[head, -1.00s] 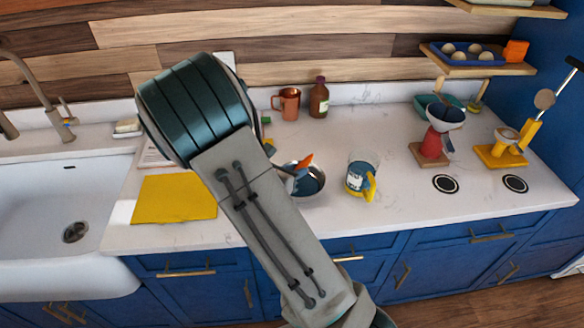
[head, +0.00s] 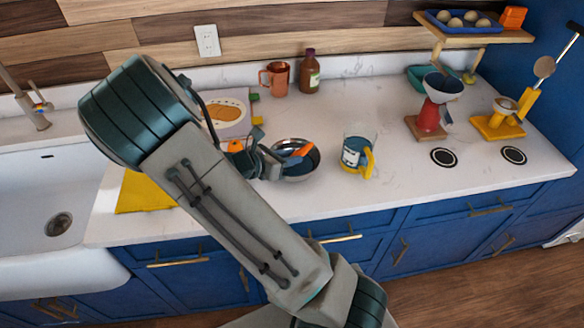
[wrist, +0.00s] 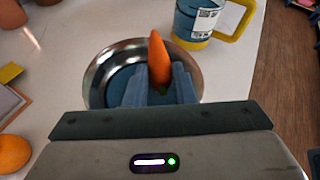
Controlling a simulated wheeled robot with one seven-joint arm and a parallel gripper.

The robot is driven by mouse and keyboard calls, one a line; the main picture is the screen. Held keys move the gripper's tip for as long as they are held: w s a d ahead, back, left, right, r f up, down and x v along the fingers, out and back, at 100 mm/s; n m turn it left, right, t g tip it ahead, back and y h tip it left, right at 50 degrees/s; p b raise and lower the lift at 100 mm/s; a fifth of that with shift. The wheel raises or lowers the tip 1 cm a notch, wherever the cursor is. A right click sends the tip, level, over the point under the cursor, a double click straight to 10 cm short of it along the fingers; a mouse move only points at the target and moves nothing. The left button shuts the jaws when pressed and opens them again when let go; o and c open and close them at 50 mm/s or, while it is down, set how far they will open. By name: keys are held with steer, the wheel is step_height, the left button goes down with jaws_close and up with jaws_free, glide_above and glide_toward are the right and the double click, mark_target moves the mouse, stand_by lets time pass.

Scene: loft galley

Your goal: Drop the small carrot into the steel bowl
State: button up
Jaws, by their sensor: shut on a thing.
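The small carrot (wrist: 158,60) is orange and held between the fingers of my gripper (wrist: 158,85), tip pointing up and away in the wrist view. It also shows in the head view (head: 300,153). The steel bowl (wrist: 98,76) is round and shiny, directly beneath the fingers and carrot in the wrist view. In the head view my gripper (head: 272,163) reaches over the left side of the bowl (head: 298,178). My fingers hide part of the bowl's inside. The exact height of the carrot above the bowl is hard to tell.
A clear cup with a yellow handle (head: 357,154) stands just right of the bowl. An orange fruit (wrist: 12,154) lies left of it. A copper mug (head: 277,78) and brown bottle (head: 309,73) stand behind. The counter right of the cup is partly clear.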

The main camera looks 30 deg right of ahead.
steer(key=shift+f, duration=0.5)
steer(key=o, duration=1.1)
steer(key=shift+c, duration=0.2)
steer(key=b+v, duration=0.2)
steer(key=v, duration=1.1)
steer(key=shift+a+r, duration=0.25)
steer(key=shift+a, duration=0.1)
steer(key=shift+s, duration=0.1)
